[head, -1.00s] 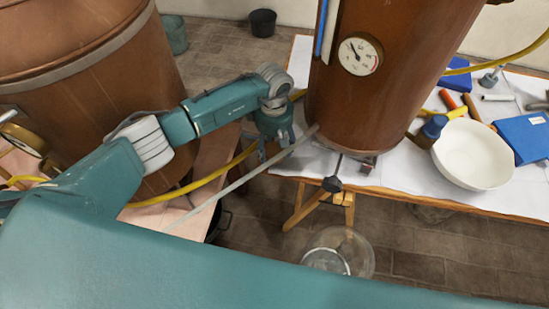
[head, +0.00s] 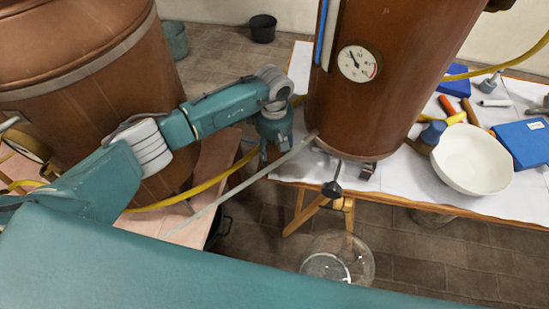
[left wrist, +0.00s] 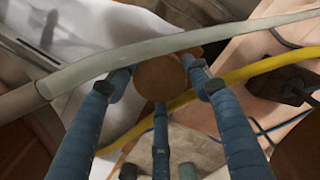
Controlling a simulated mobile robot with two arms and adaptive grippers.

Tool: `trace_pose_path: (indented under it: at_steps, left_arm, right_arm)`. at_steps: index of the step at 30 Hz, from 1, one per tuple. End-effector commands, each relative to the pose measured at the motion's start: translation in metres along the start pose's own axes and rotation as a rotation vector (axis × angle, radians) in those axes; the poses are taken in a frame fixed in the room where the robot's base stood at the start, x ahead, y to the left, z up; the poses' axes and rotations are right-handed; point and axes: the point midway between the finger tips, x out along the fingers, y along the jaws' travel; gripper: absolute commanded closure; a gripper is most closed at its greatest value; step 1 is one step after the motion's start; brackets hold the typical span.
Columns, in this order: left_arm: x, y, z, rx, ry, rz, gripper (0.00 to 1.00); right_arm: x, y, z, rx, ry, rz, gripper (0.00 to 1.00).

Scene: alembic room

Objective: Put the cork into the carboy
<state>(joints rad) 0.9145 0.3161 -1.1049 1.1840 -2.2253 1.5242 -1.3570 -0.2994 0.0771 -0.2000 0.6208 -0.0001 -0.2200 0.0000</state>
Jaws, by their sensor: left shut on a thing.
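A round brown cork (left wrist: 160,78) is held between the blue fingers of my left gripper (left wrist: 158,82) in the left wrist view. In the head view my left gripper (head: 264,152) hangs pointing down beside the foot of the copper vessel, and the cork cannot be made out there. The clear glass carboy (head: 352,245) stands on the floor in front of the table, to the right of and lower in the picture than the gripper. Its lower part is hidden behind my teal body. My right gripper is out of view.
A pale tube (head: 225,190) crosses close to the gripper, and a yellow hose (head: 190,191) runs behind it. The copper vessel with a gauge (head: 357,63) stands on the table, with a black-knobbed valve (head: 332,188) below. A white bowl (head: 470,160) is at right.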

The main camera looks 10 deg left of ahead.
Motion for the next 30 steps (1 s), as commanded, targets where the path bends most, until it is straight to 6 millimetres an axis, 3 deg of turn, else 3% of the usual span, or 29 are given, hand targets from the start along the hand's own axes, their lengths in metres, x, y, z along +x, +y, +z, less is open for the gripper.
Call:
trace_pose_path:
  at_steps: [21, 30]
  left_arm:
    - [-0.030, 0.000, 0.000, 0.000, -0.001, 0.000, 0.71]
    - [-0.031, 0.000, 0.000, 0.000, -0.001, 0.000, 0.71]
  right_arm:
    - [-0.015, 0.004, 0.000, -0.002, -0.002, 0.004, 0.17]
    - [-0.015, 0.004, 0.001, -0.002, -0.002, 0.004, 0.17]
